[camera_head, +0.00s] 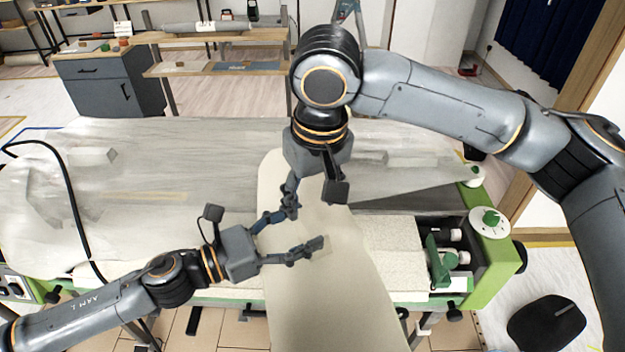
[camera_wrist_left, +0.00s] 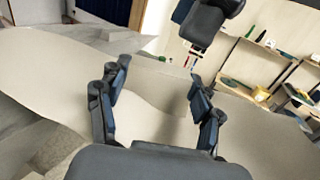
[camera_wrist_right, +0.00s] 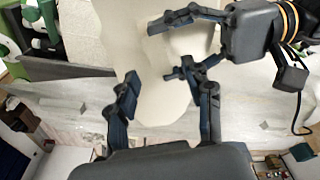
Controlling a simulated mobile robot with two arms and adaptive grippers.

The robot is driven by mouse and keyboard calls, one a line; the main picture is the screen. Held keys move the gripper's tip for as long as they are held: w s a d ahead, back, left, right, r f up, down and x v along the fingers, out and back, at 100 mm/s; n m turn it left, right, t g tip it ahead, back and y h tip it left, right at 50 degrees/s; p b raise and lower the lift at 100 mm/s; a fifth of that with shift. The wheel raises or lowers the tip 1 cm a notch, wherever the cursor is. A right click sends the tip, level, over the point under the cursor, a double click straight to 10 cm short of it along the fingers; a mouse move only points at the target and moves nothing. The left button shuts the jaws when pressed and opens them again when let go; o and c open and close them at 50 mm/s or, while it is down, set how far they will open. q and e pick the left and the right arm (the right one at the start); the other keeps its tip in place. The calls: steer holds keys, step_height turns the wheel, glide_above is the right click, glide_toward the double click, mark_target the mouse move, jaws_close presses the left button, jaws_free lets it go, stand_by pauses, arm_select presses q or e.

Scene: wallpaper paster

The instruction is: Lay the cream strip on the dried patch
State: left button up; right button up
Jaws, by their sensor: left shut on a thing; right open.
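The cream strip (camera_head: 330,290) is a long pale sheet running across the worktable and over its front edge. It also fills the middle of the right wrist view (camera_wrist_right: 150,60) and bends in the left wrist view (camera_wrist_left: 150,120). My left gripper (camera_head: 305,227) is shut on the cream strip, though its fingers look spread. My right gripper (camera_head: 312,203) is open over the strip's far part, one finger close to a left finger. A faint darker patch (camera_wrist_right: 158,27) shows by a left fingertip; I cannot tell whether it is the dried patch.
The grey worktable (camera_head: 180,170) spreads to the left. A green-ended pasting machine (camera_head: 490,250) with a white dial stands at the right. A black cable (camera_head: 72,195) lies at the left. Behind are a wooden bench (camera_head: 220,65) and a grey cabinet (camera_head: 105,85). My two grippers nearly touch.

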mark_target(308, 222)
arm_select(q)
steer(key=shift+r, duration=0.1)
arm_select(e)
steer(key=f, duration=0.5)
steer(key=w+f, duration=0.1)
steer(key=f, duration=0.2)
steer(key=shift+a, duration=0.35)
jaws_close()
arm_select(q)
steer(key=o, duration=1.4)
steer(key=shift+o, duration=0.5)
steer(key=shift+a, duration=0.1)
